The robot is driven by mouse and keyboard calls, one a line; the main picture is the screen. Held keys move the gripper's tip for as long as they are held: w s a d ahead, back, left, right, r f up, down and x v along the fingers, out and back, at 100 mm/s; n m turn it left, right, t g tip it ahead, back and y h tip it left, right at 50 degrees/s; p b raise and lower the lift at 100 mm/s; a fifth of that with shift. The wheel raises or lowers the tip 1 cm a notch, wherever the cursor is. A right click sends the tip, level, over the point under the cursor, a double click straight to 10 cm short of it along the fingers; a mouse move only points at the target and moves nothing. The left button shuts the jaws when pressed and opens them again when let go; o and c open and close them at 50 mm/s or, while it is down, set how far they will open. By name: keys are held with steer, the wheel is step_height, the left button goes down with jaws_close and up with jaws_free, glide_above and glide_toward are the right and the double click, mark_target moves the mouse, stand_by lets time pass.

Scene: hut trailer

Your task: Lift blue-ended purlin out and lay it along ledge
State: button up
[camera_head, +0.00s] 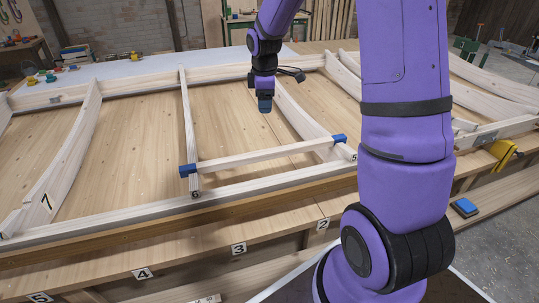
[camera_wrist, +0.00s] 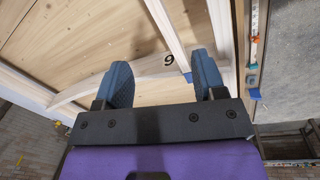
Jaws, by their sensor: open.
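The blue-ended purlin (camera_head: 262,155) is a pale wooden bar with a blue piece at each end. In the head view it lies across two ribs, its left end near the rib marked 6 and its right end near the rib marked 5. My gripper (camera_head: 264,106) points down behind the purlin, apart from it and empty. In the wrist view its blue fingers (camera_wrist: 164,80) are spread; beyond them show a pale bar, a small blue patch and an upside-down number. I cannot tell which bar that is. A wooden ledge (camera_head: 190,245) runs along the near side.
Curved ribs (camera_head: 75,145) and long rails frame the wooden panel. Number cards (camera_head: 239,248) line the ledge's front. A yellow clamp (camera_head: 502,152) sits at the right, with a blue block (camera_head: 464,208) below. My arm hides part of the right side.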

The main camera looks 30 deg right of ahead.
mark_target(269, 151)
steer(key=w+d+f+n, duration=0.1)
steer(key=f, duration=0.5)
steer(key=w+d+f+n, duration=0.1)
steer(key=w+f, duration=0.1)
steer(key=f, duration=0.4)
steer(key=w+d+f+n+g, duration=0.1)
steer(key=d+f, duration=0.1)
steer(key=f, duration=0.4)
steer(key=shift+w+f+y, duration=0.15)
steer(key=shift+f+y, duration=0.15)
steer(key=shift+f, duration=0.1)
steer(key=shift+s+f, duration=0.2)
steer(key=shift+f, duration=2.5)
jaws_close()
steer(key=shift+r, duration=0.15)
